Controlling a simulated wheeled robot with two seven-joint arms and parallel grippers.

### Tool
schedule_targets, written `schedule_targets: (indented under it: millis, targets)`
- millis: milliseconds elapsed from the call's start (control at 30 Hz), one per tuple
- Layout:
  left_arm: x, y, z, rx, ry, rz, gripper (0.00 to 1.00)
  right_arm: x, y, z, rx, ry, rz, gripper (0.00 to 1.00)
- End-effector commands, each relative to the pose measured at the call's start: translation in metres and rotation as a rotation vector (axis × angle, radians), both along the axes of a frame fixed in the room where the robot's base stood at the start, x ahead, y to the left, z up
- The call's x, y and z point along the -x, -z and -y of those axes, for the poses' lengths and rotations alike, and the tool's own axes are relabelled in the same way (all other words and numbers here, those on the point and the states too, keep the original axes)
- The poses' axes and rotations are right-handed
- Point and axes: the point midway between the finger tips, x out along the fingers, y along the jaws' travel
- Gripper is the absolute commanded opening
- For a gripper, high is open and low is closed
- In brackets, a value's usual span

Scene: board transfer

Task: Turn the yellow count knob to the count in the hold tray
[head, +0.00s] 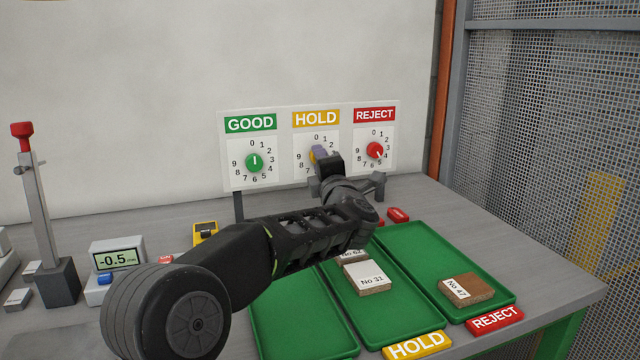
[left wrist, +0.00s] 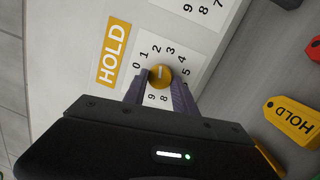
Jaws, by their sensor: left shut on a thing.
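The yellow count knob (left wrist: 159,77) sits on the dial panel under the yellow HOLD label (head: 316,119). In the head view only a sliver of the knob (head: 313,155) shows beside my left gripper (head: 322,157). In the left wrist view my left gripper (left wrist: 159,92) is shut on the knob, with one purple finger on each side. A pale mark shows on the knob, but I cannot tell exactly which number it points to. The hold tray (head: 408,325) is green and holds a board No 31 (head: 367,278) with another board (head: 352,256) behind it, partly hidden by my arm.
The green GOOD knob (head: 254,162) and red REJECT knob (head: 375,150) flank the yellow one. The reject tray (head: 420,240) holds board No 47 (head: 466,290). A gauge reading -0.5 (head: 118,262) and a red-topped stand (head: 45,215) are at left.

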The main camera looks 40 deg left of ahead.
Motion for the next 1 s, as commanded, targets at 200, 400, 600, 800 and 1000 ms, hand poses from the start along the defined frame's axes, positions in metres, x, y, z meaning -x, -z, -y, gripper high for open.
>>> schedule_targets:
  millis: [200, 400, 600, 800, 1000]
  targets:
    - [-0.001, 0.006, 0.0, 0.078, 0.0, 0.112, 0.0, 0.0, 0.028, 0.0, 0.0, 0.002, -0.001, 0.89]
    - [-0.001, 0.004, 0.0, 0.116, -0.001, 0.164, 0.0, 0.0, 0.036, 0.0, 0.0, 0.003, -0.001, 0.89]
    - [-0.001, 0.002, 0.0, 0.126, -0.001, 0.178, 0.0, 0.0, 0.037, 0.0, 0.0, 0.003, -0.001, 0.89]
    - [-0.001, 0.002, 0.0, 0.126, -0.001, 0.177, 0.0, 0.0, 0.037, 0.0, 0.0, 0.003, -0.001, 0.89]
    - [-0.001, 0.002, 0.0, 0.126, -0.001, 0.177, 0.42, 0.0, 0.037, 0.0, 0.0, 0.003, -0.001, 0.89]
